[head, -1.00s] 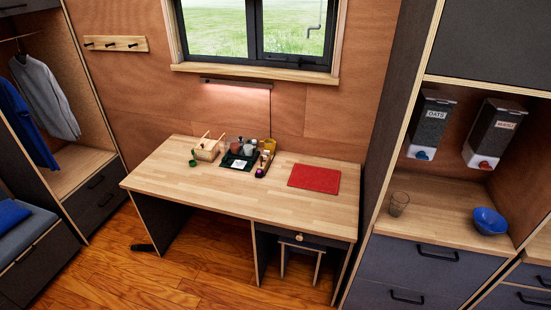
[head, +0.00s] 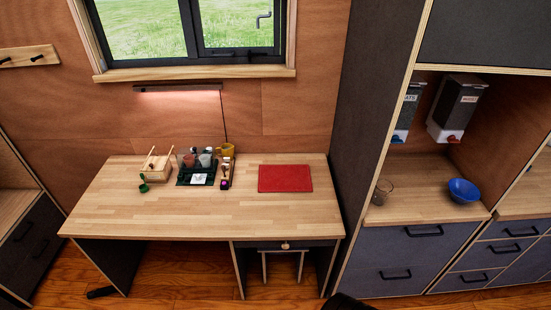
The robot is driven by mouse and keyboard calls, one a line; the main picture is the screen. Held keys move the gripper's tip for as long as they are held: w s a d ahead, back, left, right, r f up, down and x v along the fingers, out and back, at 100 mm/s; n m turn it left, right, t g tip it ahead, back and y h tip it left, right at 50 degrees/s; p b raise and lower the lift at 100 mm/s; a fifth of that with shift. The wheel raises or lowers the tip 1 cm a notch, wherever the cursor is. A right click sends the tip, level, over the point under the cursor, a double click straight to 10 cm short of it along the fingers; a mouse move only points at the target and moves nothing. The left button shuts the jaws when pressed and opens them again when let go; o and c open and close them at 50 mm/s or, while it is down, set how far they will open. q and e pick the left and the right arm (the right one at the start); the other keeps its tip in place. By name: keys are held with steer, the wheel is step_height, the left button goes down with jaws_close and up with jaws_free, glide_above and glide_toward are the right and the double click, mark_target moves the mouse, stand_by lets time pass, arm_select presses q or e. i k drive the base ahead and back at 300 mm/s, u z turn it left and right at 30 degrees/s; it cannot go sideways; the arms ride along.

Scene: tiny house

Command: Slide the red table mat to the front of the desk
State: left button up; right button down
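The red table mat (head: 285,178) lies flat on the right part of the wooden desk (head: 190,218), toward the back, near the wall. Bare desktop lies between the mat and the desk's front edge. Nothing rests on the mat. Neither of my grippers can be made out in the head view. A dark rounded shape shows at the bottom edge, right of centre; I cannot tell what it is.
Left of the mat are a yellow mug (head: 228,150), a dark tray (head: 185,180) with small items, a wooden box (head: 157,172) and a small green item (head: 143,187). A tall dark cabinet side (head: 370,100) borders the desk's right. A glass (head: 382,192) and blue bowl (head: 463,190) stand on the counter beyond.

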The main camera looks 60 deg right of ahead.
mark_target(272, 178)
steer(key=z, duration=0.35)
steer(key=i, duration=0.7)
steer(key=z, duration=0.55)
